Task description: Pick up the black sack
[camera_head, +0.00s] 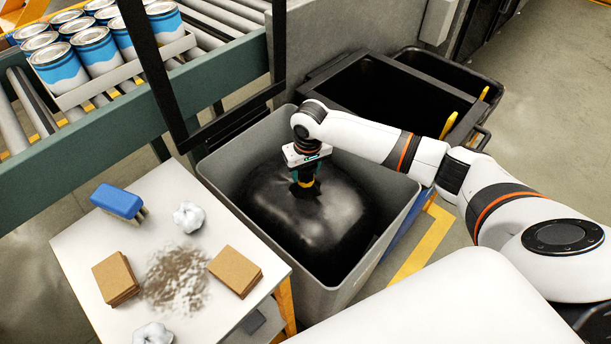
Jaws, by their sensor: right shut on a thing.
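The black sack (335,220) is a shiny, bulging bag inside a grey bin (217,165) in the middle of the view. My right gripper (305,187) points down into the bin and is shut on the top of the sack. The gripper hides part of the sack's top, and the bin's walls hide its lower part. The sack sits within the bin, below the rim. My left gripper is not in view.
A white table (180,330) at the left holds a blue brush (118,201), brown blocks (236,270), crumpled white paper (189,216) and dirt. A roller conveyor (110,150) with several cans (96,50) stands behind. Black bins (385,95) stand behind the grey bin.

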